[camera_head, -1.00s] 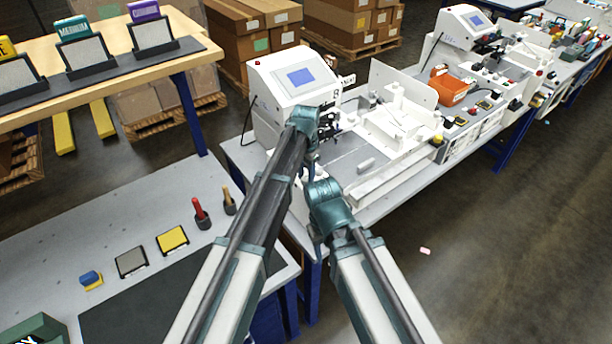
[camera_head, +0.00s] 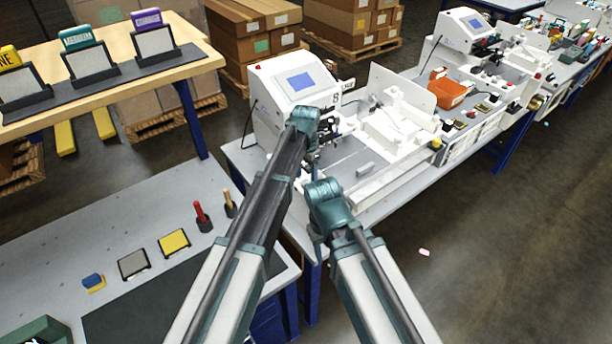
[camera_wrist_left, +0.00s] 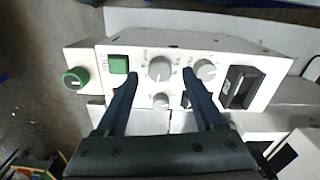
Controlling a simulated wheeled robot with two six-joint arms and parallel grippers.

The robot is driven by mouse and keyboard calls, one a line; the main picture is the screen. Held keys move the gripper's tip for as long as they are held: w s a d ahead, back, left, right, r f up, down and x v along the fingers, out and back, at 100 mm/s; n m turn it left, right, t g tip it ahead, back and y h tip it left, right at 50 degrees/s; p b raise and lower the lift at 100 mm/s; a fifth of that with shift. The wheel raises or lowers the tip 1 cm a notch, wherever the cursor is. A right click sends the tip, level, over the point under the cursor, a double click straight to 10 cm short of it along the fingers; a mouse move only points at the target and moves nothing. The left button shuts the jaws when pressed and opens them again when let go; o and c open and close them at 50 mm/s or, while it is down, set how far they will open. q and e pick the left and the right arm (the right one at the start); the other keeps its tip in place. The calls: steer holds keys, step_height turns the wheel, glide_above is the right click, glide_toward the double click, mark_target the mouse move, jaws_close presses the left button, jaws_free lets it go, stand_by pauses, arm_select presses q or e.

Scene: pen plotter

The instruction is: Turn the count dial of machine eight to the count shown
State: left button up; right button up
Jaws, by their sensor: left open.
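Machine eight (camera_head: 290,92) is a white unit with a blue screen and a label that reads 8. The screen's text is too small to read. In the left wrist view its control panel carries a round white dial (camera_wrist_left: 160,68), a second dial (camera_wrist_left: 206,69) to its right and a smaller knob (camera_wrist_left: 161,101) below. The dial labels are not legible, so I cannot tell which is the count dial. My left gripper (camera_wrist_left: 160,78) is open, its fingers on either side of the first dial, with visible gaps. My right gripper is hidden behind its own arm.
A green square button (camera_wrist_left: 118,64) and a black-framed switch (camera_wrist_left: 240,88) flank the dials. A green round knob (camera_wrist_left: 76,78) stands at the panel's left. White trays and blocks (camera_head: 400,125) lie right of the machine. Stamps (camera_head: 202,216) and ink pads (camera_head: 173,242) stand on the left bench.

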mark_target(306, 182)
arm_select(q)
step_height(306, 182, up, 12)
steer(key=p, duration=1.1)
steer(key=shift+f, duration=0.1)
steer(key=s+a+n, duration=0.9)
steer(key=s+a, duration=0.9)
steer(key=s, duration=0.4)
steer(key=s+d+f+m+y+b, duration=0.1)
steer(key=s+d+f+m+b, duration=0.2)
steer(key=d+f+b, duration=0.8)
step_height(306, 182, down, 4)
steer(key=s+b, duration=0.2)
steer(key=b, duration=0.2)
steer(key=shift+s+d+m, duration=0.15)
steer(key=shift+d+m, duration=0.1)
steer(key=shift+m, duration=0.15)
